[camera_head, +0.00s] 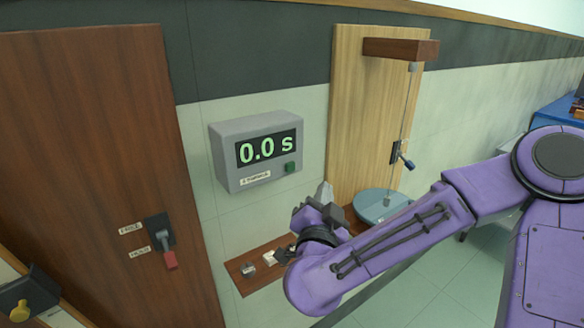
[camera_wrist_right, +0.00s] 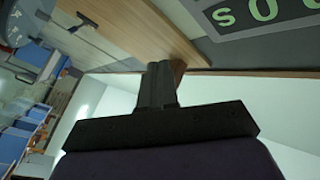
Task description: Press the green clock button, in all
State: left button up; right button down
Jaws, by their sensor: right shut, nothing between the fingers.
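The grey clock box (camera_head: 255,150) hangs on the wall and its display reads 0.0 s. The green button (camera_head: 290,167) is at the lower right of its face. My right gripper (camera_head: 326,190) is shut and empty, pointing up, a little below and to the right of the button, apart from it in the head view. In the right wrist view the shut fingers (camera_wrist_right: 158,85) show in the middle, and part of the clock display (camera_wrist_right: 265,12) shows upside down at the top right. The button is not clearly visible there. My left gripper is not in view.
A wooden panel (camera_head: 350,110) with a hanging rod and a round grey-blue disc (camera_head: 382,205) stands right of the clock. A narrow wooden shelf (camera_head: 250,282) with small items lies below.

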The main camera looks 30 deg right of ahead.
aim_at(290, 167)
jog(key=w, duration=0.8)
jog(key=shift+w+a, duration=0.25)
jog(key=shift+a, duration=0.1)
dwell(1.6)
jog(key=shift+w, duration=0.4)
jog(key=shift+w, duration=0.5)
dwell(0.5)
jog(key=shift+s, duration=0.15)
jog(key=shift+s+p, duration=0.3)
jog(key=shift+s, duration=0.5)
